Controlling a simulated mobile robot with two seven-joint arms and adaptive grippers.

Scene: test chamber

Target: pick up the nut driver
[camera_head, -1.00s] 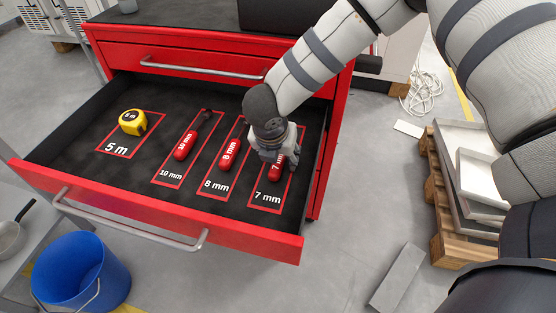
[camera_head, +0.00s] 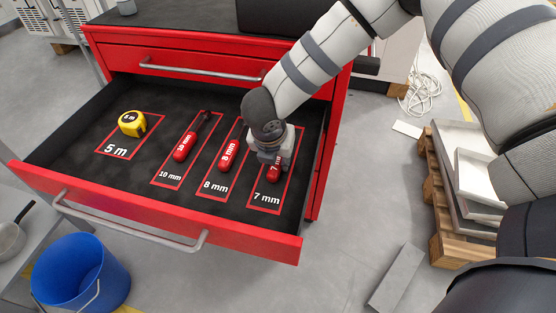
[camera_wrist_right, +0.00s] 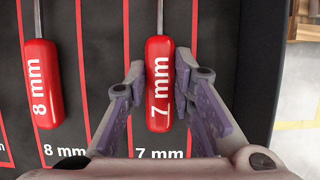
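The 7 mm nut driver has a red handle (camera_wrist_right: 160,85) and lies in its outlined slot in the open drawer. In the head view its handle (camera_head: 274,172) is partly hidden by my right gripper (camera_head: 272,158). In the right wrist view the open fingers of my right gripper (camera_wrist_right: 160,100) stand on both sides of the handle, with a gap on each side. The 8 mm nut driver (camera_head: 227,155) and the 10 mm nut driver (camera_head: 185,146) lie in slots to the left. The 8 mm one also shows in the right wrist view (camera_wrist_right: 43,85). My left gripper is not in view.
A yellow tape measure (camera_head: 132,123) lies in the drawer's 5 m slot. The drawer's red front wall (camera_head: 150,215) bears a metal handle. A blue bucket (camera_head: 80,272) stands on the floor at lower left. A pallet with grey trays (camera_head: 455,180) stands at right.

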